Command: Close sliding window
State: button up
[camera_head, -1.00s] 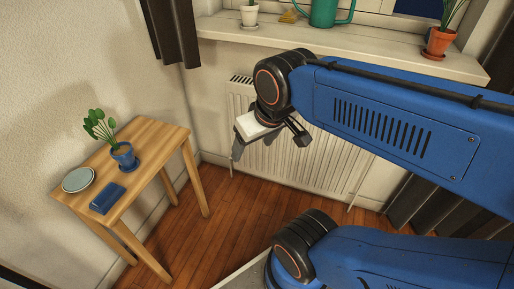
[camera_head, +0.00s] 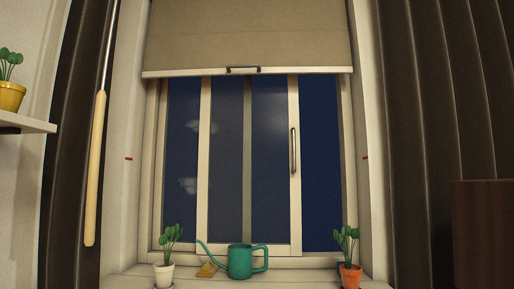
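The sliding window sash (camera_head: 295,215) has a pale frame and stands in the middle of the window frame (camera_head: 158,150). An upright dark bar handle (camera_head: 293,150) is on the sash's right stile. A strip to the right of the sash shows deeper, plain blue and looks like an open gap. The glass to the left is greyer, with faint reflections. A beige blind (camera_head: 245,35) with a small bar handle (camera_head: 243,69) covers the top of the window and hides the sash's upper edge. My gripper is not in view.
On the sill (camera_head: 310,283) stand a green watering can (camera_head: 240,262), a yellow wedge (camera_head: 207,269), a plant in a white pot (camera_head: 163,274) and one in an orange pot (camera_head: 350,276). A wooden-handled pole (camera_head: 95,170) hangs left. Dark curtains (camera_head: 415,130) flank the window.

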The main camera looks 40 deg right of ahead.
aim_at(249, 181)
jog(key=z, duration=1)
jog(key=j+u, duration=0.15)
